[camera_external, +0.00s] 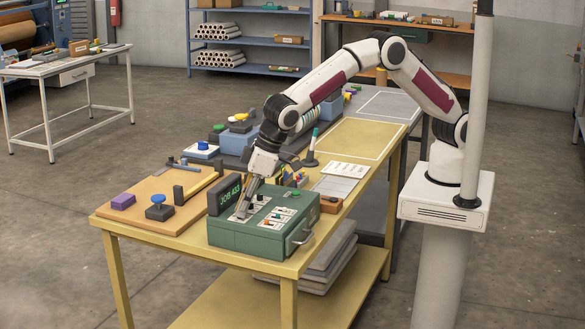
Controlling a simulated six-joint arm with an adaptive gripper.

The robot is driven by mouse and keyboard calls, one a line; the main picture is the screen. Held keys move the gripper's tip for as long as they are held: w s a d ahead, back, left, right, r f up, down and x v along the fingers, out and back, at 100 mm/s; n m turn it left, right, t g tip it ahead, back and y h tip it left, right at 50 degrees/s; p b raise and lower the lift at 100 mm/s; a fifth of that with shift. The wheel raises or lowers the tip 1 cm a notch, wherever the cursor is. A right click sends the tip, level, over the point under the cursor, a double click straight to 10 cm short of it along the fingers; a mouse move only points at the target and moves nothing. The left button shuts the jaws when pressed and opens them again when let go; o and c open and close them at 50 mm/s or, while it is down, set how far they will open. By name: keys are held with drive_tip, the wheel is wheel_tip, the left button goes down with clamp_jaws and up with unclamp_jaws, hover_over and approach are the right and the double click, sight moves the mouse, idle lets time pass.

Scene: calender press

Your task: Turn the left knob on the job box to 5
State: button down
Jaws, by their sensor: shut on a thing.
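The job box (262,242) is a green case near the front end of the yellow table, with a dark display (229,195) reading "JOB 433" at its left. Its top carries pale panels with small controls and a green button (296,194). My gripper (241,213) points down onto the left part of the box top, where the left knob would be. Its fingers are closed there and hide what is between them. The knob and its scale are too small and covered to read.
A wooden board (165,197) with a purple block (123,201) and a blue-topped knob (159,208) lies left of the box. Behind it stand a pen holder (310,157), papers (335,186) and several tools. A white side table (70,66) is at far left.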

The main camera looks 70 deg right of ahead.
drive_tip(key=shift+a+m+t+h, duration=0.15)
drive_tip(key=shift+m+h, duration=0.25)
drive_tip(key=shift+m, duration=0.7)
drive_tip(key=shift+m+t+h, duration=0.25)
drive_tip(key=shift+m+h, duration=0.15)
drive_tip(key=shift+m, duration=0.7)
drive_tip(key=shift+s+m, duration=0.1)
drive_tip(key=shift+m, duration=0.2)
drive_tip(key=c, duration=2.1)
unclamp_jaws()
drive_tip(key=shift+r, duration=0.1)
drive_tip(key=shift+s+r, duration=0.2)
drive_tip(key=shift+r, duration=0.25)
drive_tip(key=shift+s+d, duration=0.15)
drive_tip(key=shift+s, duration=1.85)
drive_tip(key=shift+s+d, duration=0.15)
drive_tip(key=shift+s, duration=1.85)
drive_tip(key=shift+s+d, duration=0.15)
drive_tip(key=shift+s, duration=1.85)
